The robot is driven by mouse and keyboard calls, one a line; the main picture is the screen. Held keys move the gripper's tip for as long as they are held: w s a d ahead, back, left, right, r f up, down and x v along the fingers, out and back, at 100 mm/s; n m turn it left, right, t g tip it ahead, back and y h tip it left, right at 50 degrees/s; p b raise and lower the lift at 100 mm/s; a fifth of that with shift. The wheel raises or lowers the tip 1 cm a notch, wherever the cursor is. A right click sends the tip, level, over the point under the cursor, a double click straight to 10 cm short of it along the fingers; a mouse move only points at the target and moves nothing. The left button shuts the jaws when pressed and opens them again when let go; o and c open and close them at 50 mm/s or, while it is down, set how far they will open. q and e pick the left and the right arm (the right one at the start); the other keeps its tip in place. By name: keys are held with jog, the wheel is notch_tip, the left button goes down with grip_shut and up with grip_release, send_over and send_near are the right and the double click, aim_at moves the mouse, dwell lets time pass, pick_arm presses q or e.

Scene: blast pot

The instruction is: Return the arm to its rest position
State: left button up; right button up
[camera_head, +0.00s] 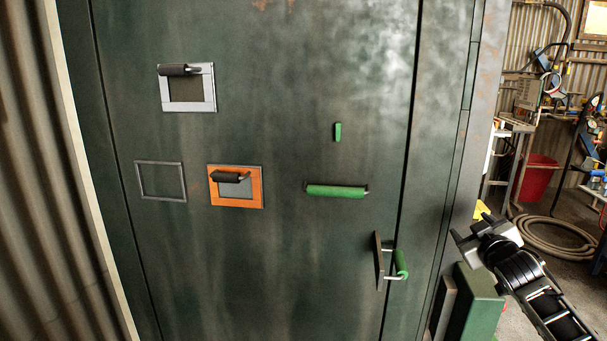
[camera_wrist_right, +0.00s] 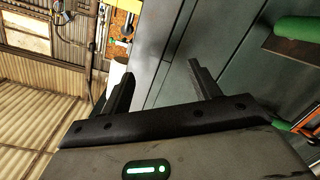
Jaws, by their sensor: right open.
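My right gripper (camera_head: 474,232) is at the right side of the head view, in front of the right edge of a dark green metal cabinet (camera_head: 260,270). In the right wrist view the same gripper (camera_wrist_right: 160,82) shows two dark fingers spread apart with nothing between them. It is apart from the green door handle (camera_head: 401,264), which is to its left in the head view. My left gripper is not in the head view.
The cabinet front carries a horizontal green handle (camera_head: 337,191), a grey-framed panel (camera_head: 209,88) and an orange-framed panel (camera_head: 258,188). A green block (camera_head: 478,305) stands below my right gripper. A red bucket (camera_head: 540,175) and a coiled hose (camera_head: 550,236) are at the right.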

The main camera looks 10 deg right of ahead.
jog(key=s+a+f+n+g+y, duration=0.1)
jog(key=s+a+f+y, duration=0.1)
jog(key=s+a+f, duration=0.65)
jog(key=s+a+f+g+y, duration=0.25)
jog(key=s+a+f, duration=0.25)
jog(key=a+f, duration=0.55)
jog(key=s+a+f+m+g+y, duration=0.1)
jog(key=s+a+f, duration=0.1)
jog(key=s+a, duration=0.4)
jog(key=s+a+f+m+g+y, duration=0.1)
jog(key=s+a, duration=0.5)
jog(key=s, duration=0.7)
jog(key=shift+s+a+f+y, duration=0.35)
jog(key=shift+a+f+y, duration=0.1)
jog(key=shift+f, duration=0.45)
